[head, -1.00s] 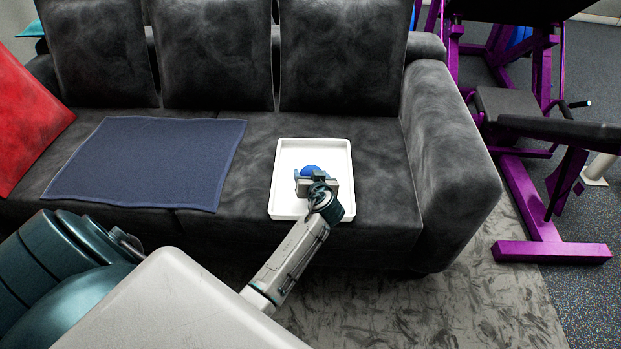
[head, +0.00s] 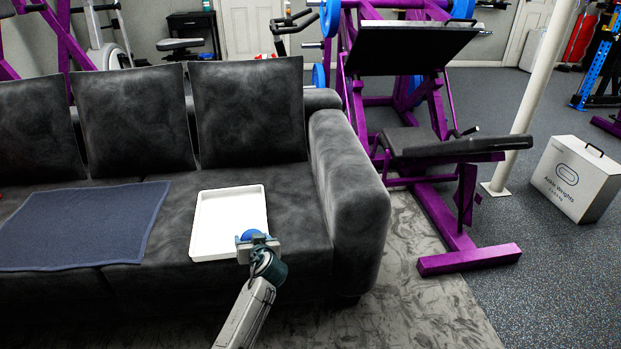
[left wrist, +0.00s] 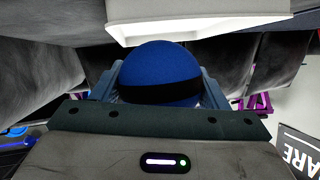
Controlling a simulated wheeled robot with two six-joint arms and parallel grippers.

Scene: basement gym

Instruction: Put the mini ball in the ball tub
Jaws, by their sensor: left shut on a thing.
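The mini ball is blue with a black band. My left gripper (head: 258,243) is shut on the mini ball (head: 251,235) at the front right corner of a white tray (head: 229,220) on the sofa seat. In the left wrist view the ball (left wrist: 160,72) sits between the two fingers (left wrist: 160,88), with the white tray (left wrist: 200,28) close beyond it. The tray looks empty. No ball tub can be made out in these frames. My right gripper is not in view.
The dark sofa (head: 346,190) has a blue towel (head: 80,225) on its seat. A purple leg machine (head: 468,258) stands to its right. A white ankle weights box (head: 575,180) is on the floor at far right. Open floor (head: 550,290) lies at front right.

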